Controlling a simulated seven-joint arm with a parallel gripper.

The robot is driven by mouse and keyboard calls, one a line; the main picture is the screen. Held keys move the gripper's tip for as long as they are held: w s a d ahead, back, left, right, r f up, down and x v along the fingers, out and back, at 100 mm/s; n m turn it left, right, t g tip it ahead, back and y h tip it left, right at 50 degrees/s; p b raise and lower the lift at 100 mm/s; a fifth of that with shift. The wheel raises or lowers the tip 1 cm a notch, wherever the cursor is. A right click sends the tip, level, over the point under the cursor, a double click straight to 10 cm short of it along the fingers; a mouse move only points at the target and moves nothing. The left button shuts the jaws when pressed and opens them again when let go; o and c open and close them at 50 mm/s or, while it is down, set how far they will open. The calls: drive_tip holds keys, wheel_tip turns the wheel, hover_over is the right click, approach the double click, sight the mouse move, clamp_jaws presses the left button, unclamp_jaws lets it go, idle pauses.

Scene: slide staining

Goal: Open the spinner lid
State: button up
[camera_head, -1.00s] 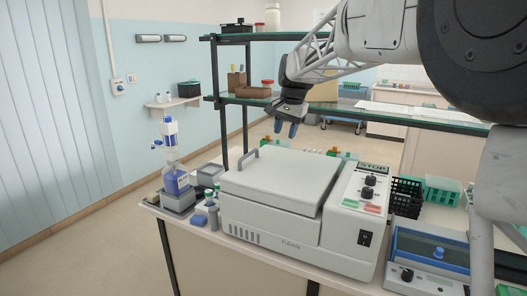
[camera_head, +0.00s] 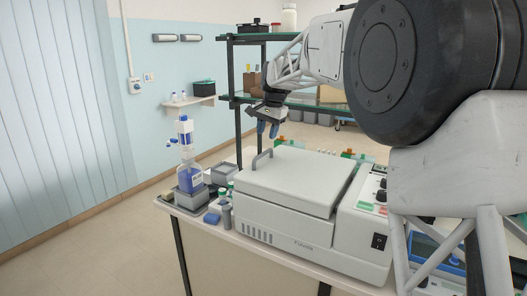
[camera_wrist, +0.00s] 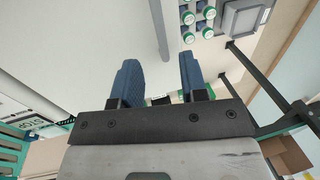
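The spinner is a white box machine (camera_head: 290,222) on the bench, with a closed white lid (camera_head: 305,178) on top. A grey bar handle (camera_head: 262,160) stands at the lid's left edge. My gripper (camera_head: 268,130) hangs above the lid, slightly above and behind the handle in the picture, apart from it. In the wrist view its two blue fingers (camera_wrist: 158,70) are spread with a gap and nothing clearly between them. The pale lid surface (camera_wrist: 95,35) fills the left of that view.
Left of the spinner stand a blue-labelled wash bottle (camera_head: 189,175) in a grey tray (camera_head: 190,197) and small bottles. A glass-shelved rack (camera_head: 238,98) stands behind. My arm hides much of the right side.

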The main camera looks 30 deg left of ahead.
sight(264, 154)
drive_tip(key=shift+a+f, duration=0.25)
drive_tip(key=shift+f, duration=1)
drive_tip(key=shift+a+f, duration=0.2)
drive_tip(key=shift+f, duration=1.05)
drive_tip(key=shift+a+f, duration=0.25)
drive_tip(key=shift+f, duration=1)
clamp_jaws()
